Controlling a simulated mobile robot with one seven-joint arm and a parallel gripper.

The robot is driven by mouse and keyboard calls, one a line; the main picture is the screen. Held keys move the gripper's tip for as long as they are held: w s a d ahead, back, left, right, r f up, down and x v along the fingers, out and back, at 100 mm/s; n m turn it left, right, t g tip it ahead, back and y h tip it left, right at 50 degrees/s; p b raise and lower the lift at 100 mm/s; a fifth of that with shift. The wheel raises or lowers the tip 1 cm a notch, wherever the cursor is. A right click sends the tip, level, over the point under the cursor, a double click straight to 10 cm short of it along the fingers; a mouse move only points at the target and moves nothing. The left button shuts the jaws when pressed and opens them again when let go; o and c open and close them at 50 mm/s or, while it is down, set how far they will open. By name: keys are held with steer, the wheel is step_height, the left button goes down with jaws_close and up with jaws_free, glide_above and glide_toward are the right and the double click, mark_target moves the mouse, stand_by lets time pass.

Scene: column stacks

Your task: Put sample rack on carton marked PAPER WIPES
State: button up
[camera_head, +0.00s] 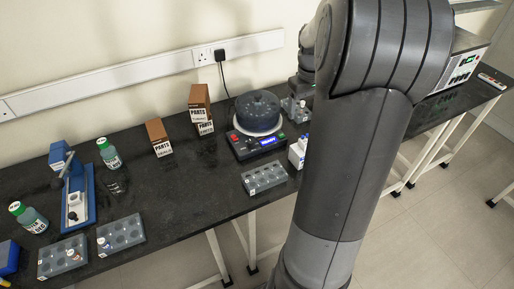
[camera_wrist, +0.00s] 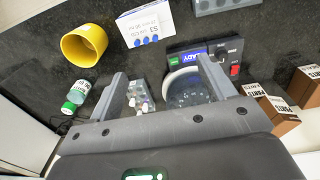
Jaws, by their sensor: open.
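My gripper (camera_wrist: 161,70) is open; in the wrist view its two fingers point over the bench, with nothing held between them. A small grey block with white-topped vials (camera_wrist: 140,97) shows beyond and between the fingers. Grey racks with round wells stand on the bench in the head view: one at the right (camera_head: 264,178), two at the left front (camera_head: 121,235) (camera_head: 62,257). Part of a grey rack (camera_wrist: 222,5) shows at the wrist view's top edge.
A domed device (camera_head: 257,116) stands mid-bench, beside the cartons. Green-capped bottles (camera_head: 109,153) (camera_head: 29,217) and a blue stand (camera_head: 77,195) are at the left. A yellow cup (camera_wrist: 84,45) and white box (camera_wrist: 145,24) show in the wrist view. Bench is clear left of the right-hand rack.

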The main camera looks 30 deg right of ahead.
steer(key=s+a+r+t+h, duration=0.1)
steer(key=s+a+r, duration=0.25)
steer(key=a, duration=0.45)
steer(key=s+a+r+t, duration=0.15)
steer(key=a+r, duration=0.25)
steer(key=a, duration=0.4)
steer(key=s+a+t+y, duration=0.1)
steer(key=s+a+t, duration=0.2)
steer(key=s+a, duration=0.8)
steer(key=shift+s+a+r, duration=0.2)
steer(key=shift+s+r, duration=0.05)
steer(key=shift+s, duration=0.5)
